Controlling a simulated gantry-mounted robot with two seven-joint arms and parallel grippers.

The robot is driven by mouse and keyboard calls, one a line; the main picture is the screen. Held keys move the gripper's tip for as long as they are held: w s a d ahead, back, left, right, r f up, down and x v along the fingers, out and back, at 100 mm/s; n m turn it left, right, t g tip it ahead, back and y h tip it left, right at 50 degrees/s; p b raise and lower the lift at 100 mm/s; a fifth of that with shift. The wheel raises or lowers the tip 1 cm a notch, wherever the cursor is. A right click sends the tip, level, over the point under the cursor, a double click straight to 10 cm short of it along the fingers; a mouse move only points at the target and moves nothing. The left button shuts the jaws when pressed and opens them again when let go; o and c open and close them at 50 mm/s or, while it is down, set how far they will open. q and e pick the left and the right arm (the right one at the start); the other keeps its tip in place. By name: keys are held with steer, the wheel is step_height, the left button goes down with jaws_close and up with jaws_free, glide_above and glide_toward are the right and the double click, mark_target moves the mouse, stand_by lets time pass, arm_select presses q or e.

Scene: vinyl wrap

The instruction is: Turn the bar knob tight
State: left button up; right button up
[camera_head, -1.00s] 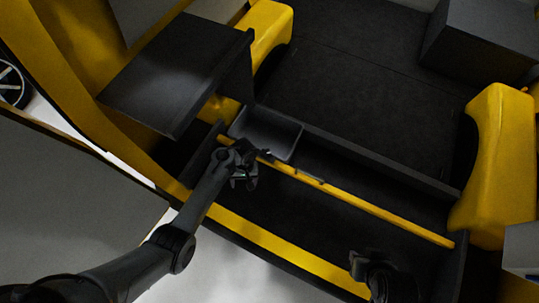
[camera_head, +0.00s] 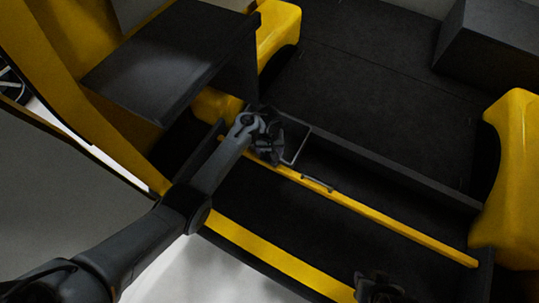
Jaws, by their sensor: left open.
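The yellow bar (camera_head: 400,224) runs diagonally across the dark bay, from upper left to lower right. A small grey handle-like piece (camera_head: 318,185) sits on it, right of my left gripper. I cannot make out a separate knob; one may be hidden behind the gripper.
A flat dark panel (camera_head: 170,68) stands at upper left. Yellow posts (camera_head: 277,28) and (camera_head: 518,150) flank the bay. A yellow front rail (camera_head: 275,258) runs below; the dark floor (camera_head: 385,90) beyond is clear.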

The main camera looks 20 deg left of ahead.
mark_target(269, 155)
arm_select(q)
steer(key=shift+f+b, duration=0.55)
steer(key=shift+f, duration=1.15)
steer(key=c, duration=1)
